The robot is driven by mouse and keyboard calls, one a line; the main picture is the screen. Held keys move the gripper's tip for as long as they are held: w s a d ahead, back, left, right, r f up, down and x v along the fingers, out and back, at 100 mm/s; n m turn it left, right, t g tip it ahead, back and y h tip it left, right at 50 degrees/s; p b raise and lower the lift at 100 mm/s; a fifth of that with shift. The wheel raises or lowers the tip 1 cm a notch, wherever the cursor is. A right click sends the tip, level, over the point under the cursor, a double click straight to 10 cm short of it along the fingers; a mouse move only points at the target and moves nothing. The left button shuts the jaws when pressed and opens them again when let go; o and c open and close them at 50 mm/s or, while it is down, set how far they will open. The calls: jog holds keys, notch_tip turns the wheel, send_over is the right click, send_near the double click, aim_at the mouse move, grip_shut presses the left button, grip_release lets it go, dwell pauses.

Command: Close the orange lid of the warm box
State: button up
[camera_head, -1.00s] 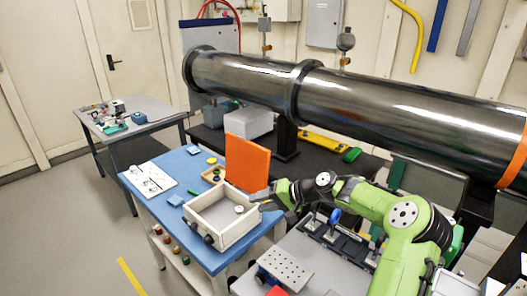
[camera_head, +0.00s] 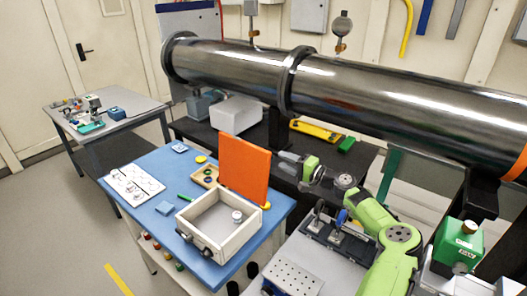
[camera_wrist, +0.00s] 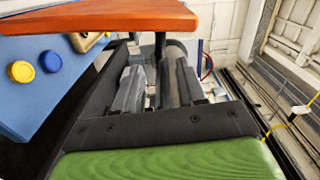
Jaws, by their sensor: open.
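The warm box (camera_head: 208,246) is a pale open-topped box on the blue table, with dark knobs on its front. Its orange lid (camera_head: 244,168) stands upright at the box's back edge, open. A small metal cylinder (camera_head: 237,216) is inside the box. In the wrist view the orange lid (camera_wrist: 110,16) spans the top, beyond the two dark fingers (camera_wrist: 155,88), which are apart and empty. I cannot tell whether a finger touches the lid.
The blue table (camera_head: 150,208) also bears a white plate (camera_head: 133,184), a small wooden tray (camera_head: 205,177) and yellow discs. A large steel pipe (camera_head: 390,95) runs behind, above a black bench (camera_head: 205,131). A grey surface with clamps and a perforated block (camera_head: 292,279) lies right.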

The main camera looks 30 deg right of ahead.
aim_at(264, 153)
jog(key=x, duration=0.9)
jog(key=shift+w+a+p, duration=0.15)
jog(key=shift+w+p, duration=0.1)
jog(key=shift+p, duration=0.15)
jog(key=shift+s, duration=0.1)
grip_shut()
jog(key=shift+f, duration=0.1)
